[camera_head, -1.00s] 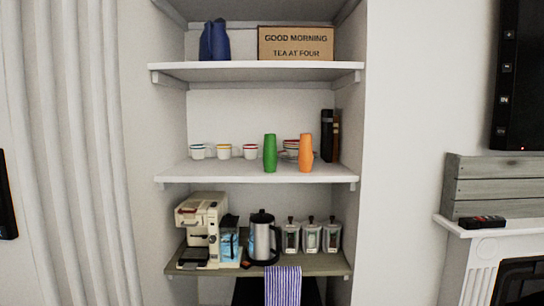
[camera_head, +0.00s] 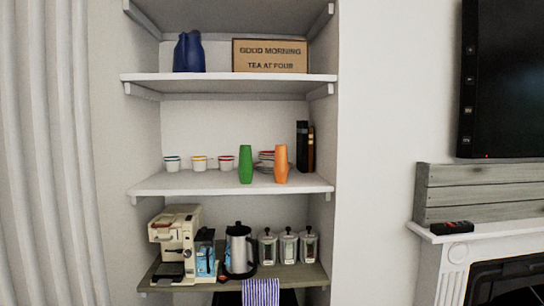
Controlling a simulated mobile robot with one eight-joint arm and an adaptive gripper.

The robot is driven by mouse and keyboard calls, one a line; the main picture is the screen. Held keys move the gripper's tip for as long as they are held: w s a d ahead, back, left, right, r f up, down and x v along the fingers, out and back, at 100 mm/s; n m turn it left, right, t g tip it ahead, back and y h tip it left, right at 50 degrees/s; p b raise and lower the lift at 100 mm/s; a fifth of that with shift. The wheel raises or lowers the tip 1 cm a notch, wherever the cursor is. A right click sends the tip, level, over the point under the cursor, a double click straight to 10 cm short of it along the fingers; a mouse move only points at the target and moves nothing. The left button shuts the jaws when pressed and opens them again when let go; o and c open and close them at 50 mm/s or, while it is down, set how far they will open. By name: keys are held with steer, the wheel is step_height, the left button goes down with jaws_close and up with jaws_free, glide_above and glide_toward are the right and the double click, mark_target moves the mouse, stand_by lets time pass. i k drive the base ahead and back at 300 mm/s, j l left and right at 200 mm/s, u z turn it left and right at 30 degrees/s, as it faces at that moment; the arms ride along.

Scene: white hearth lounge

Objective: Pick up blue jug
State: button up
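The blue jug (camera_head: 188,52) stands upright on the top shelf (camera_head: 228,77), at its left side. It is dark blue, and its handle side is hard to make out. A sign stands to its right on the same shelf, with a clear gap between them. My gripper is not in view.
The sign (camera_head: 270,55) reads "GOOD MORNING TEA AT FOUR". The middle shelf holds cups, a green vase (camera_head: 245,164) and an orange vase (camera_head: 281,163). The lower shelf holds a coffee machine (camera_head: 176,243), a kettle (camera_head: 239,249) and jars. A mantel (camera_head: 480,230) juts out at right.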

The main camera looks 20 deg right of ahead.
mark_target(189, 53)
steer(key=i+j+u, duration=0.1)
steer(key=i, duration=0.5)
steer(key=i+j+u, duration=0.15)
steer(key=i, duration=0.45)
